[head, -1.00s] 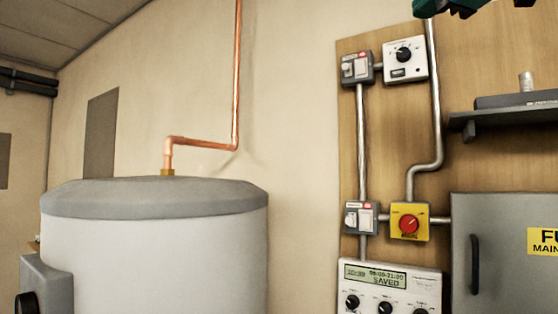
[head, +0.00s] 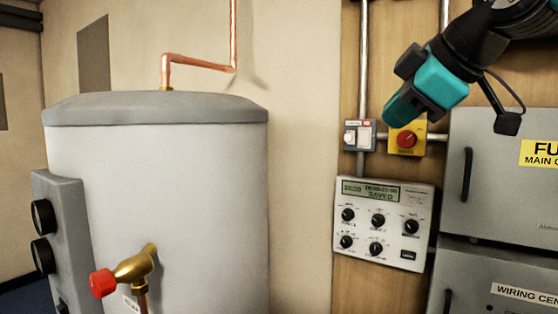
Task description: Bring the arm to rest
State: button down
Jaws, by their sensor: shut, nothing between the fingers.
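My arm reaches in from the top right corner, with a dark wrist and a teal gripper (head: 403,108) at its end. The gripper points down and to the left and is shut, with nothing held. Its tip overlaps the top of the yellow isolator with a red knob (head: 406,139) in the picture. I cannot tell the gap between them. A black part on a thin cable hangs beside the wrist.
A wooden board carries the white controller reading SAVED (head: 384,222), a small switch (head: 359,135) and grey cabinets (head: 505,175). A grey cylinder (head: 160,190) with a brass red-handled valve (head: 125,272) stands at left. Bare wall lies between.

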jog(key=s+f+m+g+b, duration=0.1)
jog(key=s+f+m+g, duration=0.1)
jog(key=s+f, duration=0.4)
jog(key=s+a+f+m+g+b, duration=0.1)
jog(key=s+f+g, duration=0.3)
jog(key=f, duration=1.1)
jog(key=s+a+f+m+g+b, duration=0.1)
jog(key=s+f+m+g+b, duration=0.1)
jog(key=s+f, duration=0.8)
jog(key=shift+s+f+m+g+h, duration=0.15)
jog(key=shift+f+m+g+h, duration=0.15)
jog(key=shift+f+m+g, duration=0.6)
jog(key=shift+r+t, duration=0.1)
jog(key=shift+t, duration=0.2)
